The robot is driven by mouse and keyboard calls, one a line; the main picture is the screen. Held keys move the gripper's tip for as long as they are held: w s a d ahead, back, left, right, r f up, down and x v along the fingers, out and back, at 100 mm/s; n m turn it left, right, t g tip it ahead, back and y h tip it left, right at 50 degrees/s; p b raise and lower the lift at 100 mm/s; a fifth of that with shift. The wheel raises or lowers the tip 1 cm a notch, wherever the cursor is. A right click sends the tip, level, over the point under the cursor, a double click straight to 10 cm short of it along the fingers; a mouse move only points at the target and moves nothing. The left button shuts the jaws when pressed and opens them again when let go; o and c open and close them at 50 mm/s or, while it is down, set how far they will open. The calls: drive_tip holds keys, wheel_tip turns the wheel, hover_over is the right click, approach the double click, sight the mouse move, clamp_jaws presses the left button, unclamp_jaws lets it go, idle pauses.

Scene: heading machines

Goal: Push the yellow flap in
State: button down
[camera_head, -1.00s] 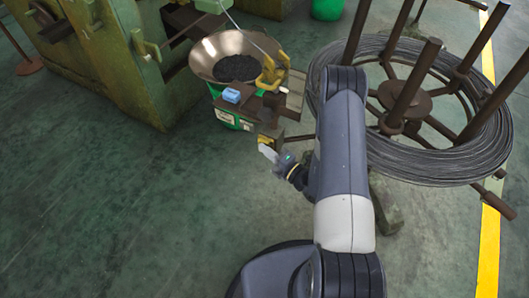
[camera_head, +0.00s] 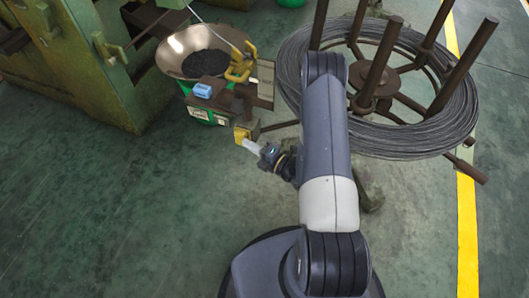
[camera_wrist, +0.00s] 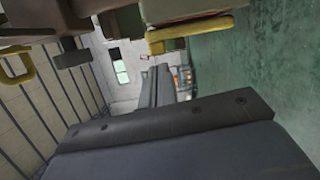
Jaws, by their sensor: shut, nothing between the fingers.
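The yellow flap (camera_head: 240,135) is a small piece at the low front end of the brown machine unit beside the metal bowl. In the wrist view a yellow-edged part (camera_wrist: 190,30), which looks like the flap, hangs at the top, right of centre. My gripper (camera_head: 250,145) is shut and empty, its pale fingertips pointing up and left at the flap. The tips overlap the flap's lower edge in the head view; I cannot tell whether they touch it. My own grey arm part fills the bottom of the wrist view, and the fingertips are not clear there.
A wire coil (camera_head: 430,142) on a brown spoked stand is close to the right of my arm. A metal bowl of dark pieces (camera_head: 172,65), a blue block (camera_head: 203,90) and a green machine (camera_head: 75,75) are left. The green floor at lower left is clear.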

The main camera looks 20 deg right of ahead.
drive_tip(key=v, duration=0.8)
drive_tip(key=shift+p, duration=0.3)
